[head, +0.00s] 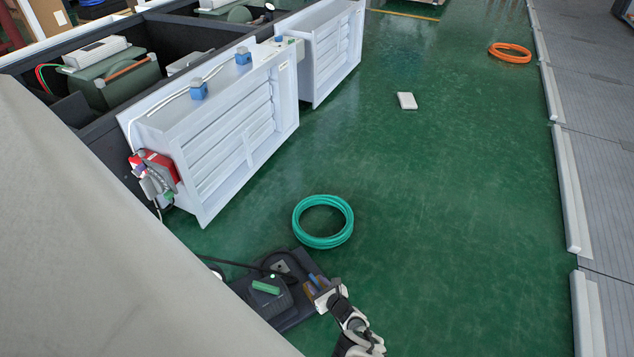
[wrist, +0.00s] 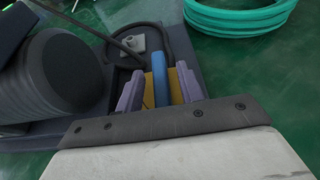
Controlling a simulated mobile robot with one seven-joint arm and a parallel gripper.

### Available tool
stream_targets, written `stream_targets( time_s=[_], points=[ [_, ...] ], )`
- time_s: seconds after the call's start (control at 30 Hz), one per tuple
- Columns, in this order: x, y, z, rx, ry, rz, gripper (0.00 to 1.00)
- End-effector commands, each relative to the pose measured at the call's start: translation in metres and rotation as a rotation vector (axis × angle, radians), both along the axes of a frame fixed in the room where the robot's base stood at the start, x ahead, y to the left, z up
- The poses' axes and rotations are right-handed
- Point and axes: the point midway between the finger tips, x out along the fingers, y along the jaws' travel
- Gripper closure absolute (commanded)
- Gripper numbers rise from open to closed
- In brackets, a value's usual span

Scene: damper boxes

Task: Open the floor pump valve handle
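The floor pump (head: 265,290) sits low in the head view on a dark base plate, with a green part on top. Its blue valve handle (head: 313,281) is at the plate's right side, close by my gripper (head: 318,292). In the wrist view the blue handle (wrist: 159,78) stands upright between the two purple fingers of my gripper (wrist: 160,90). The fingers are apart, one on each side, with brownish-yellow surfaces showing beside the handle. A gap shows to the right finger; contact on the left cannot be told. The handle's lower end is hidden by my gripper.
A coiled green hose (head: 323,221) lies on the floor just beyond the pump. White louvred damper boxes (head: 225,140) stand at the upper left. A black hose (wrist: 178,50) curves behind the handle. The green floor to the right is mostly clear.

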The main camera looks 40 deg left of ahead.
Motion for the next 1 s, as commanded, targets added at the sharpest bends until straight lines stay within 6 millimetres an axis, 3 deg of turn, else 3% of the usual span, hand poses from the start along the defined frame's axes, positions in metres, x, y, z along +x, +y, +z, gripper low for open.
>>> stream_targets(
  time_s=[0.37,0.67,1.0],
  points=[
    [0.0016,0.0043,-0.0012,0.000,0.000,-0.001,0.63],
    [0.0013,0.0041,-0.0014,0.000,0.000,-0.001,1.00],
    [0.0015,0.0047,-0.0022,0.001,-0.002,0.027,1.00]
  ],
)
